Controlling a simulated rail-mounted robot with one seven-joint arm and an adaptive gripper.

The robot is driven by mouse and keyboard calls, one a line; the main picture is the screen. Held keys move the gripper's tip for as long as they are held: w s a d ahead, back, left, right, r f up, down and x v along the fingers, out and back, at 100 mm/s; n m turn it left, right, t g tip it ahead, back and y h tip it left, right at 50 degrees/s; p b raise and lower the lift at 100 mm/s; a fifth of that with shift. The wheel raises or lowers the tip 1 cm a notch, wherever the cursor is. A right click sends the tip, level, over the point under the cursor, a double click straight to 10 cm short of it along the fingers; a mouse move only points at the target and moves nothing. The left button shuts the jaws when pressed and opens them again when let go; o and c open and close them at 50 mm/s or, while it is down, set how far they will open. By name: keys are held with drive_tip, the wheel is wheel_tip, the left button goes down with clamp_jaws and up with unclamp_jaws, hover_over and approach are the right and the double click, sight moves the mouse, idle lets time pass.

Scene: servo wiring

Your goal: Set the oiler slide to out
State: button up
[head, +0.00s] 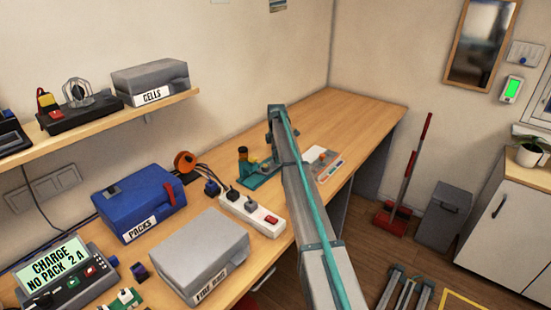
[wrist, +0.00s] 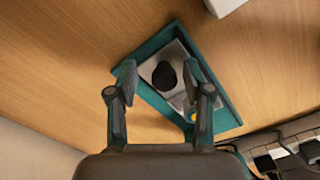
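A teal-edged device (wrist: 152,45), which I take to be the oiler, fills the middle of the wrist view. It has a grey metal plate (wrist: 147,68) with a dark round knob (wrist: 164,75) on it, and a bit of yellow (wrist: 191,116) behind my right finger. My gripper (wrist: 158,72) is open, with the knob showing between its fingertips and gaps on both sides. I cannot tell the height of the fingers above it. In the head view the teal device (head: 262,178) stands on the bench, partly hidden by my arm. The slide's position is not clear.
A white power strip (head: 252,212) with plugs lies close by on the near side. A blue PACKS case (head: 137,215) and a grey case (head: 198,255) stand to the left. A flat panel with colored marks (head: 328,166) lies right of my arm. The far bench end is clear.

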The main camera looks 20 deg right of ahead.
drive_tip(key=shift+a+r, duration=0.1)
drive_tip(key=shift+a, duration=0.05)
wheel_tip(320, 180, up, 12)
idle(0.7)
